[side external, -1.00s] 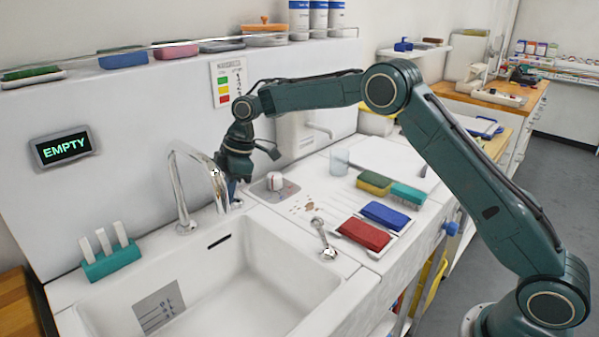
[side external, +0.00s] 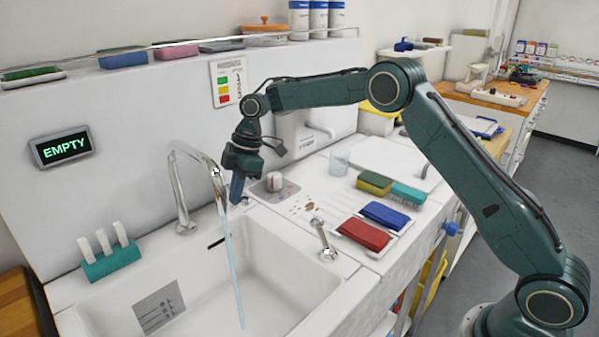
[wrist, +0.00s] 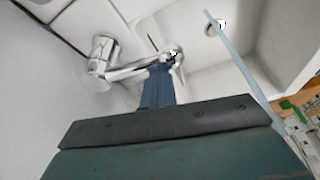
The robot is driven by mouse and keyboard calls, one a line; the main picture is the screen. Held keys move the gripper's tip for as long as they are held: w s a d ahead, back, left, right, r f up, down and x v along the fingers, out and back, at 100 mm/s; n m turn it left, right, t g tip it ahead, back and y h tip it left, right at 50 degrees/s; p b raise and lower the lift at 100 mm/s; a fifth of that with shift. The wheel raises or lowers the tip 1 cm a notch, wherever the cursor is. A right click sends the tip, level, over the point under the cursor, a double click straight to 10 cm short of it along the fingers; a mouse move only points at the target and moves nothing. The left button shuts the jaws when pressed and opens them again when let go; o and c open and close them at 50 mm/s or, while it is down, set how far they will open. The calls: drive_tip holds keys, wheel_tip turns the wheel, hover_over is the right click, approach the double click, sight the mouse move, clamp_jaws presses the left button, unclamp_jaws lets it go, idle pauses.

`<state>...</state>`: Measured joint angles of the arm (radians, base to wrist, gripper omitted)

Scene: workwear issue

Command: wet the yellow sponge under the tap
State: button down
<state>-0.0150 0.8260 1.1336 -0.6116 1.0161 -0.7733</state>
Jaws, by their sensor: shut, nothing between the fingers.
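The yellow sponge (side external: 371,188) lies on the counter right of the sink with its green side up. The chrome tap (side external: 181,190) stands at the back of the sink, and a stream of water (side external: 233,275) falls from its spout into the basin. My gripper (side external: 236,200) is shut and empty, pointing down beside the spout and well left of the sponge. In the wrist view its blue fingers (wrist: 160,72) reach close to the tap's chrome end (wrist: 172,57); whether they touch is unclear. The sponge does not show in the wrist view.
A red block (side external: 363,235), a blue block (side external: 386,214) and a teal brush (side external: 407,194) lie near the sponge. A glass (side external: 339,163) stands behind them. A metal fitting (side external: 325,240) sits at the sink's right edge. A wall display (side external: 62,147) reads EMPTY.

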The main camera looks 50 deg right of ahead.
drive_tip(key=shift+r, duration=0.1)
drive_tip(key=shift+v, duration=3.45)
drive_tip(key=shift+d+r, duration=0.15)
drive_tip(key=shift+r, duration=0.05)
drive_tip(key=shift+s+r, duration=0.1)
drive_tip(key=shift+r, duration=0.05)
